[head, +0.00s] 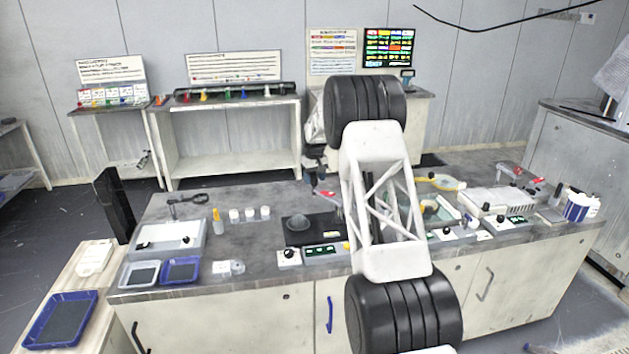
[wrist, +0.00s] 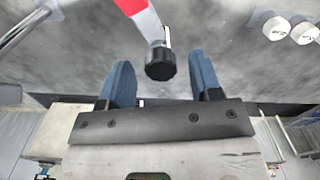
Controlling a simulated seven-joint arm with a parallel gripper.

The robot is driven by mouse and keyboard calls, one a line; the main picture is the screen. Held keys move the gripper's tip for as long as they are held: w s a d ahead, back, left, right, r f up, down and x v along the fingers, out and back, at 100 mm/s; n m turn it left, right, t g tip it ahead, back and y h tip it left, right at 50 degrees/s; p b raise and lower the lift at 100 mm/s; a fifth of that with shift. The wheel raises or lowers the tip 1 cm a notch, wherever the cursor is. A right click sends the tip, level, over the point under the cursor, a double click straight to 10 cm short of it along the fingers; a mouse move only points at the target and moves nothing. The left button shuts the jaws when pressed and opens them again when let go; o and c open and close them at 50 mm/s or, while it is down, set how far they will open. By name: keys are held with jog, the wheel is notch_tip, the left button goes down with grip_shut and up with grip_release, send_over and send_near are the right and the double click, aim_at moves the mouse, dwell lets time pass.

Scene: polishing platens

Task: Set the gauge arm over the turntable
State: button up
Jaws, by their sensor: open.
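In the wrist view, a red-and-white gauge arm (wrist: 142,18) comes in from the top and ends in a black knob (wrist: 160,66). My gripper (wrist: 165,75) is open, its two blue fingers either side of the knob with gaps showing; it is not shut on it. In the head view, the arm's red part (head: 325,193) shows just below my gripper (head: 315,178), partly hidden by my arm. The turntable appears to be the grey round piece (head: 299,222) on a black base, in front of the gauge arm. Whether the arm reaches over it is hidden.
White jars (head: 250,213) and an orange-tipped bottle (head: 217,221) stand left of the black base. A control box (head: 289,258) sits at its front. Trays (head: 180,269) lie at the bench's left end. More equipment (head: 495,200) fills the right side.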

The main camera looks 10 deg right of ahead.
jog(key=shift+f, duration=0.5)
jog(key=shift+c, duration=0.4)
grip_shut()
